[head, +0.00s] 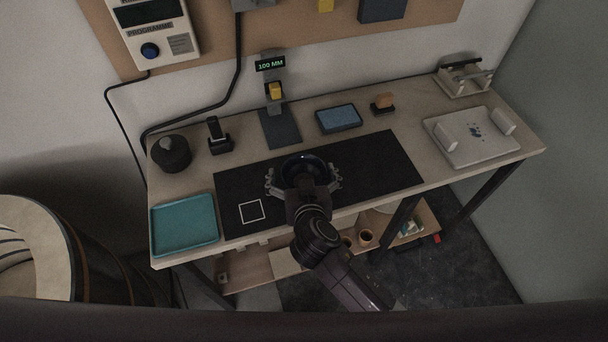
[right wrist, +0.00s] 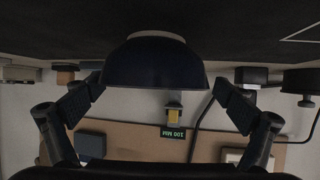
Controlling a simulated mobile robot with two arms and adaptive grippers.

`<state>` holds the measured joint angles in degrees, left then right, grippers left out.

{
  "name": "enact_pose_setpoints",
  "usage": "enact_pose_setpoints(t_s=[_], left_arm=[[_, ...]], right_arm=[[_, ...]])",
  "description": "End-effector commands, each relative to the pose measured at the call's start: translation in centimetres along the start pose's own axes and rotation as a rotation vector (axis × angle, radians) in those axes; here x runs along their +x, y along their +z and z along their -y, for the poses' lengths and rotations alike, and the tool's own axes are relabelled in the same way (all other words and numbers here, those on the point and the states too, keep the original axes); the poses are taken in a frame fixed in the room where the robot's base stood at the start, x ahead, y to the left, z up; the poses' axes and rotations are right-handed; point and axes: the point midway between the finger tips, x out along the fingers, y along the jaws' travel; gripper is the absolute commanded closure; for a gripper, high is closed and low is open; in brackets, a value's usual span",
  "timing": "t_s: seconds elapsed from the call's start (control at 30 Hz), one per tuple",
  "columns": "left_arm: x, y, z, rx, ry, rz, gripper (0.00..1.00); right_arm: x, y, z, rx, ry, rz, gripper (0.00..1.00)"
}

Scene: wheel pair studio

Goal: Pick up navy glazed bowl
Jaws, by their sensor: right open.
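The navy glazed bowl (head: 306,166) stands upright on a black mat (head: 376,165) on the table. In the right wrist view, which is upside down, the dark bowl (right wrist: 155,66) sits with its pale foot against the mat. My right gripper (head: 303,181) is over the near side of the bowl and hides part of it. Its fingers are open, one on each side of the bowl; in the right wrist view the gripper (right wrist: 160,95) has the bowl between its fingers. I cannot tell whether either finger touches it. My left gripper is not in view.
A teal tray (head: 184,226) lies left of the mat, near a white square outline (head: 251,211). Behind the mat stand a height gauge (head: 278,122) reading 100 MM and a blue pad (head: 339,118). A pale board (head: 462,148) lies at right. The mat's right part is clear.

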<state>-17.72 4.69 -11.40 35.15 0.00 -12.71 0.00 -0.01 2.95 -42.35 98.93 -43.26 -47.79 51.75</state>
Motion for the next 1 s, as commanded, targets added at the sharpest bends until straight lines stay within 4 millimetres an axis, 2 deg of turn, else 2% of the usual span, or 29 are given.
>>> enact_pose_setpoints(t_s=[0.17, 0.4, 0.7, 1.0], left_arm=[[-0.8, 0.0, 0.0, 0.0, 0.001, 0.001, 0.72], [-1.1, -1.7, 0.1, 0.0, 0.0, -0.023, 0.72], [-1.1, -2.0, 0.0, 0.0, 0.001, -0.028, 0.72], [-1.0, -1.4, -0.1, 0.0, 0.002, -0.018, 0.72]], right_arm=[[2.1, -0.1, -0.5, -0.005, 0.002, -0.001, 0.02], [4.6, 0.1, -0.5, -0.001, 0.001, -0.001, 0.02], [4.9, 0.2, -0.5, 0.001, 0.0, 0.0, 0.02], [4.8, 0.2, -0.5, 0.001, 0.0, 0.001, 0.35]])
